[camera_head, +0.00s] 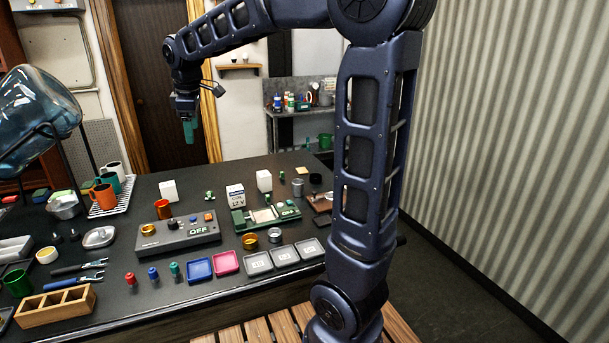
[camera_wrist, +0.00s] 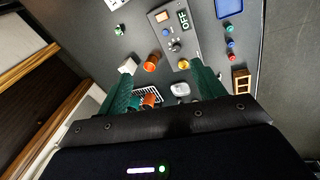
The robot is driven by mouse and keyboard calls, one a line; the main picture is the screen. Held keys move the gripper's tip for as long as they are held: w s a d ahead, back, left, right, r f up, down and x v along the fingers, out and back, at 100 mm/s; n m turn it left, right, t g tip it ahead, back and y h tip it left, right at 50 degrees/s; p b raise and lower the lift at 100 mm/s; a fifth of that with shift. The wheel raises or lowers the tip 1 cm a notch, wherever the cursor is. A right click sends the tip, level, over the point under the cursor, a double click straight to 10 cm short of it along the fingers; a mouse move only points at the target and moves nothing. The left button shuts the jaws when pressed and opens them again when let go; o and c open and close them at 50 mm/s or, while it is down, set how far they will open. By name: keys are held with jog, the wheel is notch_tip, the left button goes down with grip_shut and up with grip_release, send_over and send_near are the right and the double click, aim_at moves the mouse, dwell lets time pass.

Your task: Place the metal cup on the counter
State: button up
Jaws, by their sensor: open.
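Which object is the metal cup I cannot tell for sure. A small silver cup-like piece (camera_head: 275,236) sits near the middle of the dark counter (camera_head: 125,262), right of a gold one (camera_head: 249,241). A grey metal cylinder (camera_head: 298,187) stands farther back. A silver pot (camera_head: 63,206) is at the left. My gripper (camera_head: 189,138) hangs in the air above the counter's back left part, fingers pointing down. In the wrist view its green fingers (camera_wrist: 165,82) are spread apart with nothing held between them.
Mugs stand on a wire rack (camera_head: 125,203) at the left. The back middle has free room.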

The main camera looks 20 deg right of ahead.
jog(key=s+d+f+m+t, duration=0.1)
jog(key=s+d+m, duration=0.35)
jog(key=d, duration=0.25)
jog(key=s+d+f+m, duration=0.1)
jog(key=s+d+m, duration=0.2)
jog(key=s+d, duration=0.35)
jog(key=s+d+f+m+t, duration=0.1)
jog(key=s+d+f+m, duration=0.6)
jog(key=s+d, duration=0.4)
jog(key=shift+s+d+m+h, duration=0.25)
jog(key=shift+s+m+h, duration=0.05)
jog(key=shift+s+m, duration=0.25)
